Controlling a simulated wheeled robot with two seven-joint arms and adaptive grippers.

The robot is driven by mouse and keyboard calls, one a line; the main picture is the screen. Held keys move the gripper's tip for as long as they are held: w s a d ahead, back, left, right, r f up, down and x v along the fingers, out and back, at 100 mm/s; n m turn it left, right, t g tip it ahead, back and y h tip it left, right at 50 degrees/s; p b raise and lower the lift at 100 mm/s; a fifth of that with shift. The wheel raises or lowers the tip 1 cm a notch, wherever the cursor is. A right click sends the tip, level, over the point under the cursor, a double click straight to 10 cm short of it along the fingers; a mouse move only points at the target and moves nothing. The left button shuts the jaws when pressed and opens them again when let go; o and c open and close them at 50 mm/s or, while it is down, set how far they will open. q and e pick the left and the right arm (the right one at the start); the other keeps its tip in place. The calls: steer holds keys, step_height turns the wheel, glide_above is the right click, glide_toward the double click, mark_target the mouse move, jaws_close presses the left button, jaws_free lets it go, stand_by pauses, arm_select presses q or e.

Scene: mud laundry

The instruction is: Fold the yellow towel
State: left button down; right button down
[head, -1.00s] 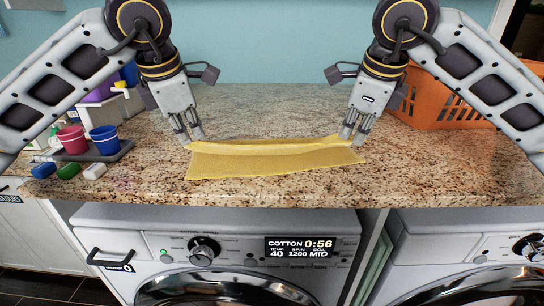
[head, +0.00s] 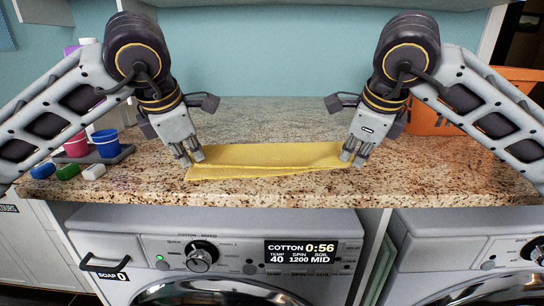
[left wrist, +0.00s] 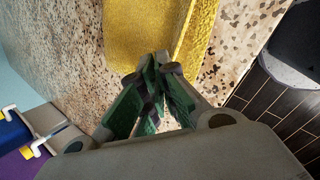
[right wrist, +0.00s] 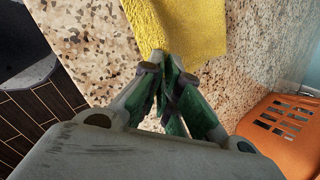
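The yellow towel (head: 270,155) lies on the speckled countertop, folded over on itself. Its upper layer reaches toward the front edge, and a narrow strip of the lower layer shows in front, wider at the left. My left gripper (head: 193,158) is shut on the towel's left end; in the left wrist view its fingertips (left wrist: 160,66) meet at the yellow cloth (left wrist: 150,30). My right gripper (head: 353,157) is shut on the right end; in the right wrist view its fingertips (right wrist: 166,62) meet at the cloth (right wrist: 185,25). The pinched cloth between the fingertips is mostly hidden.
A grey tray (head: 122,154) with a red cup (head: 76,146) and a blue cup (head: 106,144) stands at the left. Green, blue and white small blocks lie before it. An orange basket (head: 430,122) stands at the right. Washing machines (head: 220,240) are below the counter.

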arm_select(q)
steer(key=c, duration=1.4)
jaws_free()
arm_select(e)
steer(key=c, duration=1.4)
jaws_free()
arm_select(q)
steer(key=shift+o, duration=0.2)
arm_select(e)
steer(key=shift+o, duration=0.2)
steer(key=shift+r, duration=0.1)
